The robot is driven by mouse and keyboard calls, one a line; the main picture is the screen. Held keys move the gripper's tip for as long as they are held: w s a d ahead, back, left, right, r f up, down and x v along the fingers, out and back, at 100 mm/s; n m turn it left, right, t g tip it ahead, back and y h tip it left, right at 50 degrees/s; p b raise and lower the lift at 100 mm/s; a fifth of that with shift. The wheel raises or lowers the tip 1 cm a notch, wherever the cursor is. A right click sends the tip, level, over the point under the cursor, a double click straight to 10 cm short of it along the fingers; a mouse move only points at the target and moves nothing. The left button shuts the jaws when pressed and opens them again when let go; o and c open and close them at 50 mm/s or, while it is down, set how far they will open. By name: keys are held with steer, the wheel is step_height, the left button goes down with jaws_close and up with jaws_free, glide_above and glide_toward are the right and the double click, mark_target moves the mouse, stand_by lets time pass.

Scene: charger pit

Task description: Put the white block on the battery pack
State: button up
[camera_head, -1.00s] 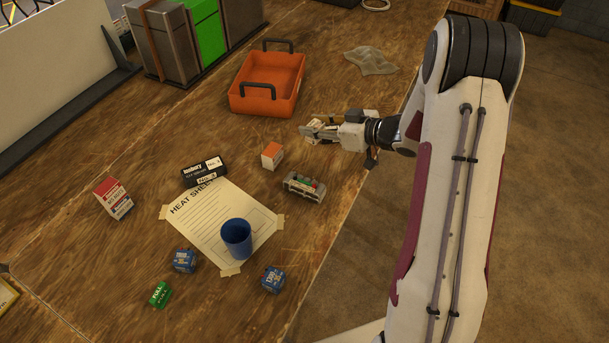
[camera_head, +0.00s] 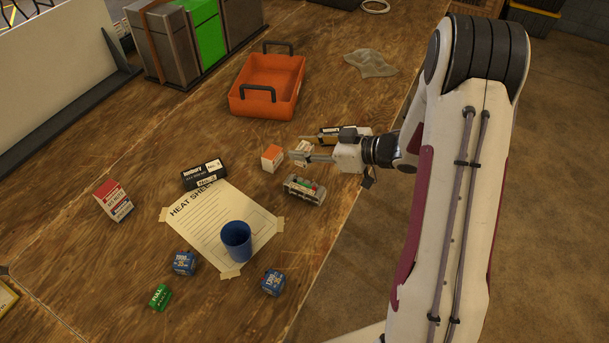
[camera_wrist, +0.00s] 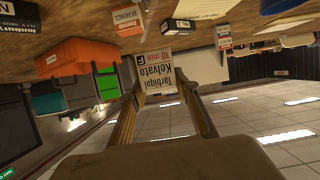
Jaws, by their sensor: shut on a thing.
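My gripper (camera_head: 305,153) is shut on the white block (camera_wrist: 160,70), a light box with red and black print that shows upside down between the fingers in the wrist view. In the head view the white block (camera_head: 301,151) is at the fingertips, partly hidden by a finger. A black labelled box, seemingly a battery pack (camera_head: 203,172), lies left of the gripper by the paper's top edge; it also shows in the wrist view (camera_wrist: 178,26). Another black labelled box (camera_head: 325,133) lies just behind the gripper, partly hidden; a large part shows in the wrist view (camera_wrist: 18,18).
An orange-and-white box (camera_head: 272,157) stands just left of the fingertips. A grey device (camera_head: 304,190) is just in front. An orange tray (camera_head: 262,92) is behind. A blue cup (camera_head: 236,238) stands on the taped paper (camera_head: 200,218). A red-and-white box (camera_head: 113,201) stands far left.

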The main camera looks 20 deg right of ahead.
mark_target(305, 163)
steer(key=shift+f, duration=2.7)
steer(key=shift+f, duration=2.1)
steer(key=shift+f, duration=0.15)
steer(key=o, duration=1.1)
steer(key=shift+s+d+r, duration=0.1)
steer(key=shift+d+r, duration=0.05)
steer(key=shift+r, duration=0.1)
steer(key=shift+v, duration=5.8)
